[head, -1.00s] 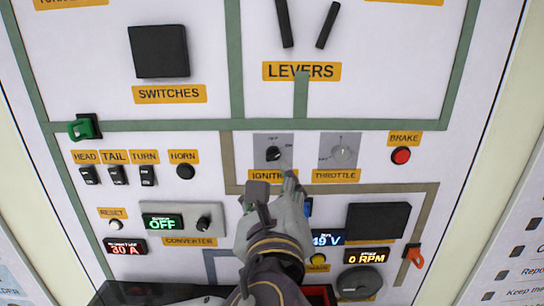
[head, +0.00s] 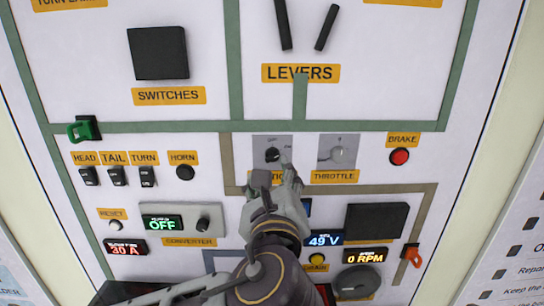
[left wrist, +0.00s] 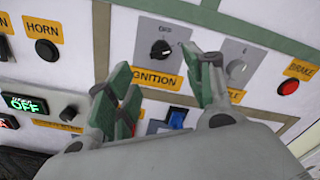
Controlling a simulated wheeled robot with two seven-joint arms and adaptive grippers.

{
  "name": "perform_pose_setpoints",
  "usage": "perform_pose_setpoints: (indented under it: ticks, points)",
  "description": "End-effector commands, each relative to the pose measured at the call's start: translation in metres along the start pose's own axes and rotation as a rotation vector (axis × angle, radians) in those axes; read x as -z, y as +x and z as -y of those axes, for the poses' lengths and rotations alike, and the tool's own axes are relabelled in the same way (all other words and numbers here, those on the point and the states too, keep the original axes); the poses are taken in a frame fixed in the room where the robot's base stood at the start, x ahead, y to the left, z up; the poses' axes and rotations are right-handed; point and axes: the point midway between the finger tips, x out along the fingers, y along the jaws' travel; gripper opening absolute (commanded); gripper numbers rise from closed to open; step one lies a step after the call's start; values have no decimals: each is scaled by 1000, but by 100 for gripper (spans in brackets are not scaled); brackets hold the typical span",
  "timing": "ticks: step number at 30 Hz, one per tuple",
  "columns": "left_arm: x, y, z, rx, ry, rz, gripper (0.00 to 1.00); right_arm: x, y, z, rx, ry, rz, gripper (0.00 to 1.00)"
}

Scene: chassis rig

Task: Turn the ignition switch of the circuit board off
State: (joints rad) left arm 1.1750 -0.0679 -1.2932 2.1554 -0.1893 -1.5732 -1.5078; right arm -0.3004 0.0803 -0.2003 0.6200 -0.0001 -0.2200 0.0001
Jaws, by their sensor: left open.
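The ignition switch is a small black rotary knob (head: 272,155) on a grey plate, above a yellow IGNITION label that my gripper partly hides in the head view. The knob also shows clearly in the left wrist view (left wrist: 160,48), with small markings above and to its right; which one it points at is hard to tell. My left gripper (head: 275,178) is open and empty, just below the knob in the head view. In the left wrist view its two green-padded fingers (left wrist: 157,72) are spread, with the knob beyond and between their tips. No contact is visible. My right gripper is out of view.
The throttle knob (head: 337,154) is close on the right, with the red brake button (head: 400,156) beyond it. The horn button (head: 185,172) is to the left. The converter display (head: 163,222) and the 49 V display (head: 324,240) lie lower.

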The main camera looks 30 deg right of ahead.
Motion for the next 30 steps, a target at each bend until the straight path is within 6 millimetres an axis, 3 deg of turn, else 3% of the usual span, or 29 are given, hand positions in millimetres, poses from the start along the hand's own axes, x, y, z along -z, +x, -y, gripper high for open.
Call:
perform_pose_setpoints:
  ticks: [19, 30]
  points:
    - [-1, 74, 0, -1, 0, -1, 52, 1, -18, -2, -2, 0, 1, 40]
    - [0, 99, 1, 1, 0, 0, 52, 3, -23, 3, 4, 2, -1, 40]
